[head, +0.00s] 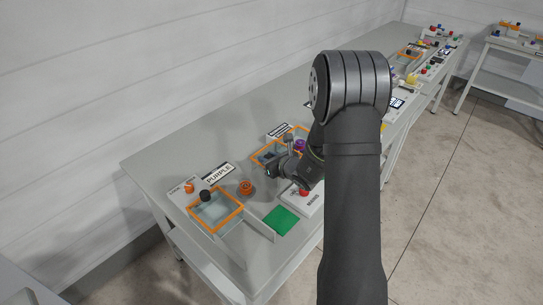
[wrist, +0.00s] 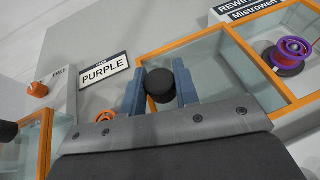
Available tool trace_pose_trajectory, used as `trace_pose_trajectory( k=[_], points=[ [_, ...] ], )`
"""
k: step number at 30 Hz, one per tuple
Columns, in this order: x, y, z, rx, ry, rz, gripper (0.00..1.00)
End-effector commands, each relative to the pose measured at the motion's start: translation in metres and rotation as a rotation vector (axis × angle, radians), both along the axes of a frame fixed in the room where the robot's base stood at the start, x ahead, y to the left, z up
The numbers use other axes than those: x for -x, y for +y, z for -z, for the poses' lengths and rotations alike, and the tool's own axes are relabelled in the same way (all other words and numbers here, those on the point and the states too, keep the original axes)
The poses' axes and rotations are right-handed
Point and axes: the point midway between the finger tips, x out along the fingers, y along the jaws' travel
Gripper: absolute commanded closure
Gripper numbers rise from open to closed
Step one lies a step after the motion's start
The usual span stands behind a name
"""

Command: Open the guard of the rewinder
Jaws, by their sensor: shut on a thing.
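The rewinder's guard (wrist: 215,28) is a clear panel in an orange frame. It also shows in the head view (head: 264,149), partly behind my arm. It appears to lie down over its clear-walled box. A round black knob (wrist: 160,86) sits at the frame's left edge in the wrist view. My gripper (wrist: 160,88) is shut on this knob, with one blue-grey finger on each side. In the head view my gripper (head: 271,171) is small at the guard's near side, and the knob cannot be made out. The rewinder's label (wrist: 257,8) is cut off at the top.
A PURPLE sign (wrist: 104,71) stands left. A second orange-framed guard (head: 216,211) with a black knob (head: 205,195) is nearer. An orange spool (head: 246,187), a green pad (head: 281,221) and a red button (head: 304,192) are close by.

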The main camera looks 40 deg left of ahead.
Motion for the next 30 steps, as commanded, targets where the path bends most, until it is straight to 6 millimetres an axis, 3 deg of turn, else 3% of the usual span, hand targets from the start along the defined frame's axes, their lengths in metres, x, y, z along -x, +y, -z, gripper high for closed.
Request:
trace_pose_trajectory(
  k=[2, 3, 6, 14, 19, 30],
  points=[
    [0.000, 0.000, 0.000, 0.000, -0.002, -0.001, 1.00],
    [-0.001, 0.000, 0.000, 0.000, -0.002, -0.001, 0.68],
    [-0.001, 0.000, 0.000, 0.000, -0.001, 0.000, 0.50],
    [-0.001, 0.000, 0.000, 0.000, -0.001, 0.001, 0.50],
    [0.001, -0.011, -0.005, 0.000, -0.001, 0.003, 0.50],
    [0.017, -0.086, -0.037, -0.001, -0.001, 0.005, 0.50]
  ],
)
